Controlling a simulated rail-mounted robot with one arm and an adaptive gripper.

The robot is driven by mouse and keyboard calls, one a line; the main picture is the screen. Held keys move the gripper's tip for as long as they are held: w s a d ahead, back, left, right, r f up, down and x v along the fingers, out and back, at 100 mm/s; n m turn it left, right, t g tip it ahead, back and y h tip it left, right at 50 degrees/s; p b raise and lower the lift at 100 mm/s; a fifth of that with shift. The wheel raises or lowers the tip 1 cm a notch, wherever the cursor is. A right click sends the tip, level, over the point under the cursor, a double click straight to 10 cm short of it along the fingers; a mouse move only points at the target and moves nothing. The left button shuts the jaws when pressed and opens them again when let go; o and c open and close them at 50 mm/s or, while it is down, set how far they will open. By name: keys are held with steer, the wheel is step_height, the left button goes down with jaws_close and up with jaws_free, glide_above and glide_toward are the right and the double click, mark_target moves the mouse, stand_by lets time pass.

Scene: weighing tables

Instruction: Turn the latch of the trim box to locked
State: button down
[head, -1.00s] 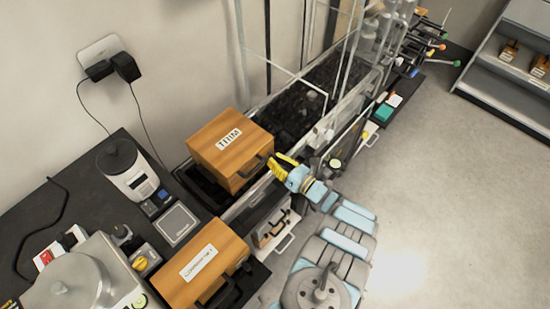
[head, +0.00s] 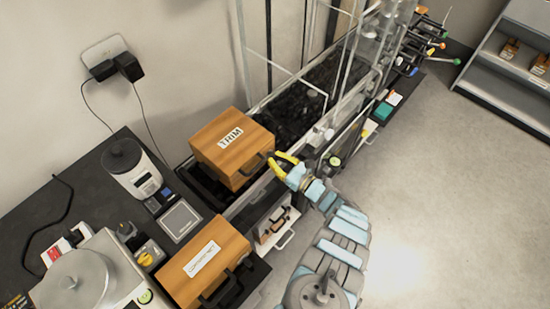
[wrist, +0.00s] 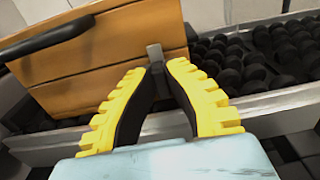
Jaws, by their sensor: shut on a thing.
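A small grey latch (wrist: 154,52) sticks out near the right end of that face. My gripper (head: 279,163) is at the right end of the box front. In the wrist view its yellow fingers (wrist: 163,70) are closed together on the latch. The latch's base is partly hidden by the fingertips.
A second wooden box (head: 205,262) stands nearer, at the lower left. A bed of dark lumps (wrist: 270,60) lies behind a metal rail (wrist: 275,105) right of the trim box. Scales (head: 85,285) stand on the black table. The floor (head: 430,190) at right is clear.

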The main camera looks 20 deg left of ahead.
steer(key=c, duration=1.4)
jaws_free()
steer(key=shift+o, duration=0.2)
steer(key=v, duration=1.2)
